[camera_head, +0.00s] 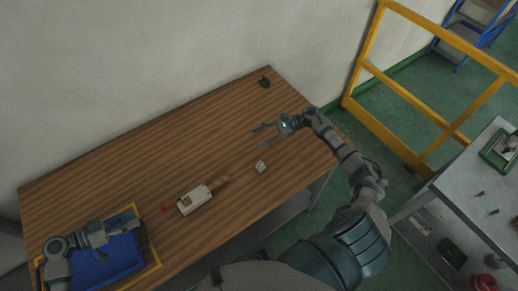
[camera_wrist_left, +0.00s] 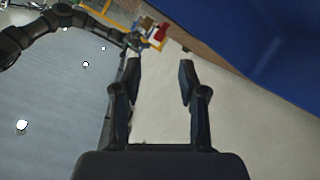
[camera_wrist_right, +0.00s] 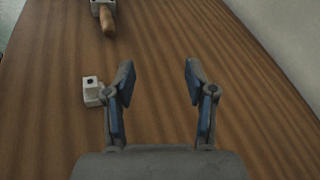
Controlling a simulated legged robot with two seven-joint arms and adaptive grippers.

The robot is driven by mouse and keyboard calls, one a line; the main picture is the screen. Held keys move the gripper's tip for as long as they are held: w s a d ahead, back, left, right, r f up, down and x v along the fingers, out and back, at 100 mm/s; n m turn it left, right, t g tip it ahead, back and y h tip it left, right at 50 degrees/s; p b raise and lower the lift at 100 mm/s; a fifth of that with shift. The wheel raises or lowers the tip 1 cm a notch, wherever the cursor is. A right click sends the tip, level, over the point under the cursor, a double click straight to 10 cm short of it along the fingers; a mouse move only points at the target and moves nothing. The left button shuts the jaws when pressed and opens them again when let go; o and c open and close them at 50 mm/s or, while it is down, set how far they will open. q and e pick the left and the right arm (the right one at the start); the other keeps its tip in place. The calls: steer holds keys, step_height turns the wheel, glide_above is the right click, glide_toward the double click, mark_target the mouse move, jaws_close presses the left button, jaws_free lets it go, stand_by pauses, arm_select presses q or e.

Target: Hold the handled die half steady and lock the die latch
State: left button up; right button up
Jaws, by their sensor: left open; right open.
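The handled die half (camera_head: 195,200) is a pale block lying on the wooden table, with a brown wooden handle (camera_head: 221,183) pointing up and right. The handle also shows at the top of the right wrist view (camera_wrist_right: 107,22). A small red part (camera_head: 167,208) sits at the block's left end; I cannot tell whether it is the latch. My left gripper (camera_head: 133,224) is open and empty over the blue bin, left of the die. My right gripper (camera_head: 262,136) is open and empty above the table, right of the die. It also shows in the right wrist view (camera_wrist_right: 159,70).
A small white block (camera_head: 260,167) lies right of the handle. A small dark green object (camera_head: 264,82) is at the back corner. A grey table (camera_head: 440,200) and yellow railing (camera_head: 418,98) stand right.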

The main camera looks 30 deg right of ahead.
mark_target(227, 176)
steer(key=s+a+n+g, duration=0.1)
steer(key=s+a+g, duration=0.1)
steer(key=s+a+f+n+g, duration=0.1)
steer(key=s+a+n+g, duration=0.1)
steer(key=shift+g, duration=0.3)
steer(key=shift+s+a, duration=0.1)
steer(key=shift+a, duration=0.3)
steer(key=x, duration=1.1)
steer(key=f+x, duration=0.1)
steer(key=x, duration=0.4)
steer(key=shift+a, duration=0.1)
jaws_close()
